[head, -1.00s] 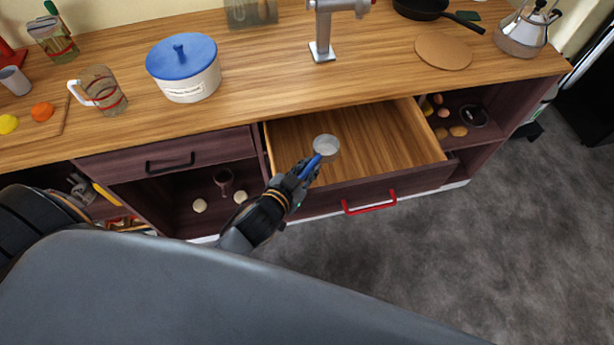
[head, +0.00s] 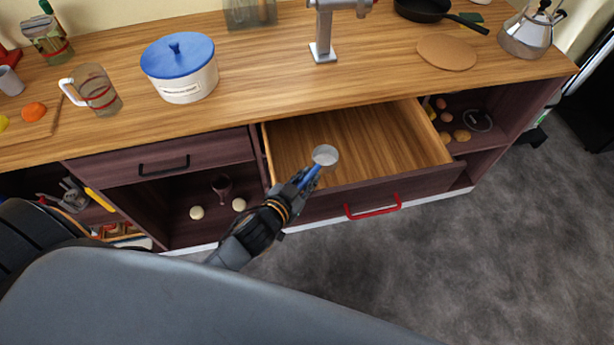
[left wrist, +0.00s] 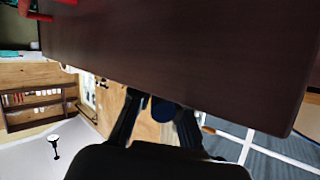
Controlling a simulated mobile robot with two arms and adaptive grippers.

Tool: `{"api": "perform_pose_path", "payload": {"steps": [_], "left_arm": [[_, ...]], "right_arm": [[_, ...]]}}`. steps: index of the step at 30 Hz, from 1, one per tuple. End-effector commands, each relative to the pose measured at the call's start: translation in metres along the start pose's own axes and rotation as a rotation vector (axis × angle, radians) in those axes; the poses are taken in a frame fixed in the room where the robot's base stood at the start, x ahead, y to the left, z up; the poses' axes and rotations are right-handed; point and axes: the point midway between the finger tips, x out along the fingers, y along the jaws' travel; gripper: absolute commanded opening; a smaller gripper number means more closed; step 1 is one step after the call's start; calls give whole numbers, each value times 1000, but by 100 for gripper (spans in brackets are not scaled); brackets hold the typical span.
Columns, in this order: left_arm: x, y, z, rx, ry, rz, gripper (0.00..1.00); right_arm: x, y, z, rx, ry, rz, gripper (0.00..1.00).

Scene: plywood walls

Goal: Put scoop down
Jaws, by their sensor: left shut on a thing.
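The scoop (head: 325,155) has a pale grey round cup and a blue handle. My left gripper (head: 304,180) is shut on the blue handle. In the head view the scoop's cup shows against the inside of the open drawer (head: 385,135), near its front left; I cannot tell how high it is above the drawer floor. The drawer is pulled out, looks empty otherwise, and has a red handle (head: 372,207). In the left wrist view the gripper fingers (left wrist: 158,112) close around the dark blue handle, and the cup is hidden. My right gripper is not in view.
The wooden countertop (head: 290,70) above holds a blue-lidded pot (head: 180,70), a glass jug (head: 95,90), a pan (head: 425,10) and a kettle (head: 530,30). A shut drawer (head: 165,160) is on the left. Open shelves lie beside and below. The grey floor in front is clear.

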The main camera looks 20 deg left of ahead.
Motion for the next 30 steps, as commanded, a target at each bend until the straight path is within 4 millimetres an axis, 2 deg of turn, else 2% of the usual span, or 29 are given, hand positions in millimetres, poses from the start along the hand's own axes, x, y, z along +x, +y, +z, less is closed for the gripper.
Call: {"api": "perform_pose_path", "payload": {"steps": [5,6,8,9,24,28,30], "left_arm": [[1,1,3,0,-2,0,0],[1,1,4,0,-3,0,24],[1,1,4,0,-4,0,36],[1,1,4,-1,-5,1,39],[0,1,4,0,-9,1,39],[-6,-2,-10,0,-7,1,39],[-18,0,-4,-2,-8,2,39]], "right_arm": [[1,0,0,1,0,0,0],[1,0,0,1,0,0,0],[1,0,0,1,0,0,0],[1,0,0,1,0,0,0],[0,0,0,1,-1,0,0],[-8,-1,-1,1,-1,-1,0],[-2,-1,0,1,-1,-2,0]]}}
